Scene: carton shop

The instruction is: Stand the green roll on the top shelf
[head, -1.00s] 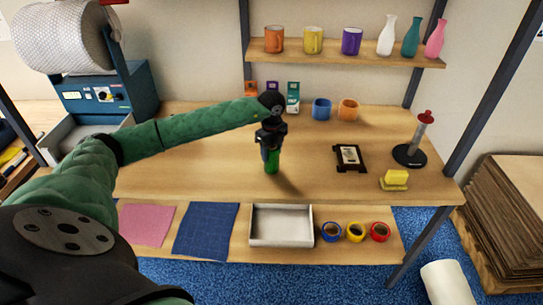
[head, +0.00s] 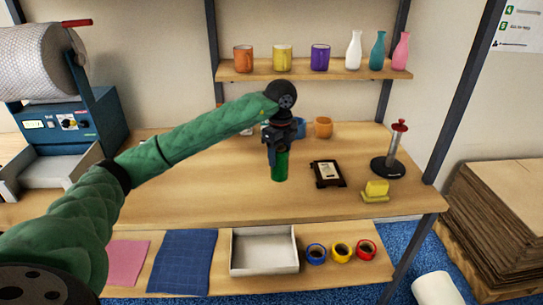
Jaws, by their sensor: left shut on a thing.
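The green roll (head: 280,167) is upright in my left gripper (head: 279,150), which points down over the middle of the table. The gripper is shut on the roll's upper part and hides it. I cannot tell whether the roll's bottom touches the table. The top shelf (head: 310,70) is on the wall behind the table, higher than the gripper. My right gripper is out of view.
An orange cup (head: 323,128) and a partly hidden blue cup (head: 299,127) stand behind the gripper. To the right are a black frame (head: 327,173), a yellow sponge (head: 376,188) and a black-based stand (head: 388,167). The lower shelf holds a white tray (head: 264,268) and tape rolls (head: 342,252).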

